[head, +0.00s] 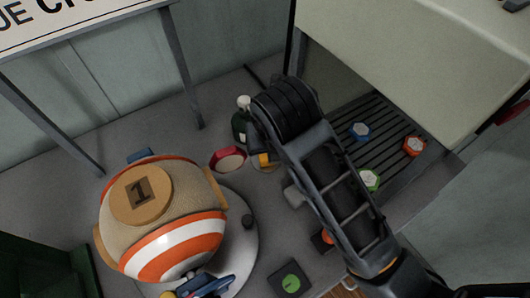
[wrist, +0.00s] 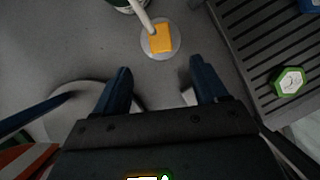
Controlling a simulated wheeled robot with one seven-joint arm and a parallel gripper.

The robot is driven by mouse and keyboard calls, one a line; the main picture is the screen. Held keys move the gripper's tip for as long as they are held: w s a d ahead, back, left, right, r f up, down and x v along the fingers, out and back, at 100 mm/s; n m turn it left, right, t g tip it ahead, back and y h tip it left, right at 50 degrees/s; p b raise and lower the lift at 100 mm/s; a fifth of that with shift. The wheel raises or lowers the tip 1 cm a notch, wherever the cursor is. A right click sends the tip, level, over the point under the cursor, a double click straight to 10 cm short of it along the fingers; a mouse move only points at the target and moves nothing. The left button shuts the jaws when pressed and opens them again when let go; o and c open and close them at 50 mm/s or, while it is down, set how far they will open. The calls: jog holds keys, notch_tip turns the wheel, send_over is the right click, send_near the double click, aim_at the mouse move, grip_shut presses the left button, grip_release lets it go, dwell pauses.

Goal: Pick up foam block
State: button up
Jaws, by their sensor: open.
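A yellow-orange block (wrist: 161,40), which looks like the foam block, lies on a small round grey disc (wrist: 148,48) in the wrist view. A pale thin spout or stick reaches close to its upper left side. In the head view the block (head: 264,161) shows only partly, beside my arm. My gripper (wrist: 161,72) is open and empty, its two dark blue fingers spread wide. In the wrist view the block appears beyond the fingertips, roughly centred between them, with no visible contact. My arm hides the fingers in the head view.
A dark green bottle (head: 240,126) with a pale top stands behind the block. A red piece (head: 228,158) is left of it. A large striped ball (head: 160,220) stands on a round plate further left. A slatted grate (head: 385,120) with several hexagonal pieces is at right.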

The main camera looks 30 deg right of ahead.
jog(key=f, duration=0.4)
jog(key=shift+w+d+f, duration=0.1)
jog(key=shift+w+f, duration=0.1)
jog(key=shift+f, duration=0.15)
jog(key=shift+x, duration=3.1)
jog(key=shift+c, duration=0.3)
jog(key=shift+r, duration=0.1)
jog(key=c, duration=1.1)
jog(key=shift+r, duration=0.15)
jog(key=shift+c, duration=0.2)
notch_tip(320, 180, up, 7)
jog(key=s+a+b, duration=0.1)
jog(key=s+a, duration=0.2)
jog(key=s, duration=0.5)
jog(key=s+a+b, duration=0.1)
jog(key=s+a, duration=0.3)
jog(key=s, duration=0.4)
jog(key=shift+s, duration=0.3)
